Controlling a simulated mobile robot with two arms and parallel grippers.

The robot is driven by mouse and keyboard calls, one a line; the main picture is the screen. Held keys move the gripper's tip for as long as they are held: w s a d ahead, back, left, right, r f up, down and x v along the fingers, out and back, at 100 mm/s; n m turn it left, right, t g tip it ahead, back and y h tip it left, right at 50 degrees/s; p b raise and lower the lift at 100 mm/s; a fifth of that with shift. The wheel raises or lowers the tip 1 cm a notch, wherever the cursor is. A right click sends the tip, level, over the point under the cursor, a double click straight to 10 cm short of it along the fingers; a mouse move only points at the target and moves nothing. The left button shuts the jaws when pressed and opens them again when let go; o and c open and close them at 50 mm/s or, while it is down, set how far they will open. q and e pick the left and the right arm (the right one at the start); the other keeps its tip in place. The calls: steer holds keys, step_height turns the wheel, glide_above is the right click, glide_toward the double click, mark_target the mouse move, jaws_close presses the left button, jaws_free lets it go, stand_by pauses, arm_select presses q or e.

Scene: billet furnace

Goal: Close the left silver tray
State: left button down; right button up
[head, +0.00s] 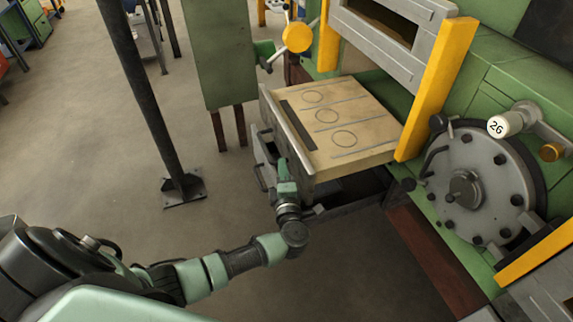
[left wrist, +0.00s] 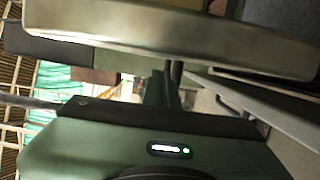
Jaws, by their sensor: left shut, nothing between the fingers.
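A silver tray (head: 307,170) with a beige bed marked with circles stands pulled out from the green furnace. Below it, a lower silver drawer with handles (head: 263,160) also sticks out, partly hidden by the upper tray and my arm. My left gripper (head: 283,163) is shut and empty, close to the silver front panel beneath the tray's near corner. I cannot tell whether it touches. In the left wrist view a broad silver edge (left wrist: 170,28) crosses the top, above my gripper's dark green fingers (left wrist: 165,88). My right gripper is out of view.
Yellow posts (head: 436,90) flank the furnace opening. A round bolted hatch (head: 470,188) with a white handle marked 26 is at right. A black post (head: 150,105) stands on the floor at left, and a green cabinet (head: 222,55) stands behind. The floor between is clear.

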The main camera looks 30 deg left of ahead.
mark_target(341, 152)
arm_select(q)
steer(key=shift+w+d, duration=0.4)
steer(key=shift+w, duration=0.05)
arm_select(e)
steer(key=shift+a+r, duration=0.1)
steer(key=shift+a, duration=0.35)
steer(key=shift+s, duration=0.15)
